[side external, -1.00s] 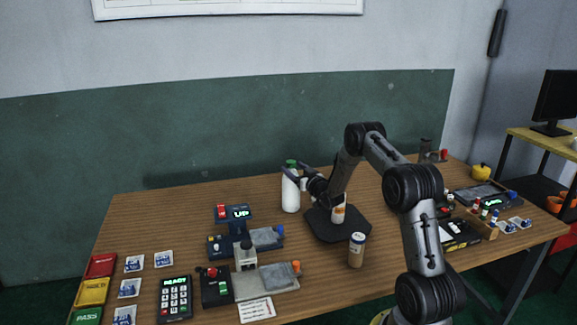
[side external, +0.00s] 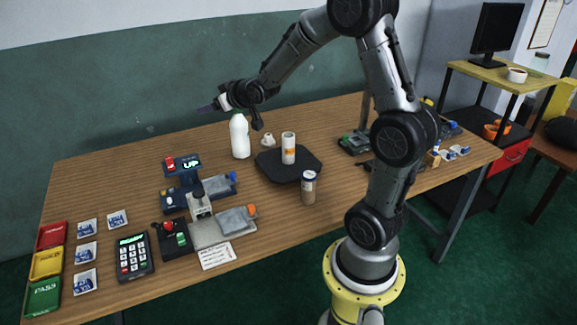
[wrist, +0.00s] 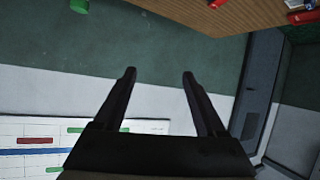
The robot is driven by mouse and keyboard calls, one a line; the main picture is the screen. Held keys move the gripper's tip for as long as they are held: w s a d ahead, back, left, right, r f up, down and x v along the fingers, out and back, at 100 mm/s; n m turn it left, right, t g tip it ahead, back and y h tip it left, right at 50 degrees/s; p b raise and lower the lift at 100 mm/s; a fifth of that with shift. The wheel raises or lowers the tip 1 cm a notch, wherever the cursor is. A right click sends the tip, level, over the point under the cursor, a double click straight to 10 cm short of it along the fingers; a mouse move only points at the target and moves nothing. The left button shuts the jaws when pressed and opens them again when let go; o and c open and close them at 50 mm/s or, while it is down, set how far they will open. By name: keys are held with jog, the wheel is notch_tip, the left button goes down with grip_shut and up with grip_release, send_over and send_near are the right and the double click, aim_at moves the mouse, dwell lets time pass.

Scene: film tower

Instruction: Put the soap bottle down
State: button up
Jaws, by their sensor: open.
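A plain white bottle (side external: 240,138), probably the soap bottle, stands upright on the wooden table behind the dark tray. No green cap shows on it in the side view. My gripper (side external: 232,113) is raised above and near the bottle's top, apart from it as far as I can tell. In the wrist view my gripper (wrist: 159,74) is open, with nothing between its fingers. A green piece (wrist: 79,5) is cut off at the top edge there; I cannot tell whether it is the bottle's cap.
A dark tray (side external: 262,169) holds a white-and-orange canister (side external: 288,148). A brown can (side external: 309,187) stands in front. A small white object (side external: 267,140) lies right of the bottle. Devices (side external: 200,205) and a keypad (side external: 133,257) fill the left. The table's back left is clear.

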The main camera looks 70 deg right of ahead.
jog(key=s+a+r+n+g+y, duration=0.2)
jog(key=s+a+r+g+y, duration=0.15)
jog(key=s+a, duration=0.9)
jog(key=s+a+f+g+y, duration=0.1)
jog(key=s+a, duration=0.4)
jog(key=s, duration=0.3)
jog(key=s+a+f+n+g, duration=0.1)
jog(key=s+a, duration=0.4)
jog(key=s, duration=0.3)
jog(key=shift+s+f+n+y, duration=0.15)
jog(key=shift+s+n+y, duration=0.15)
jog(key=shift+y, duration=0.05)
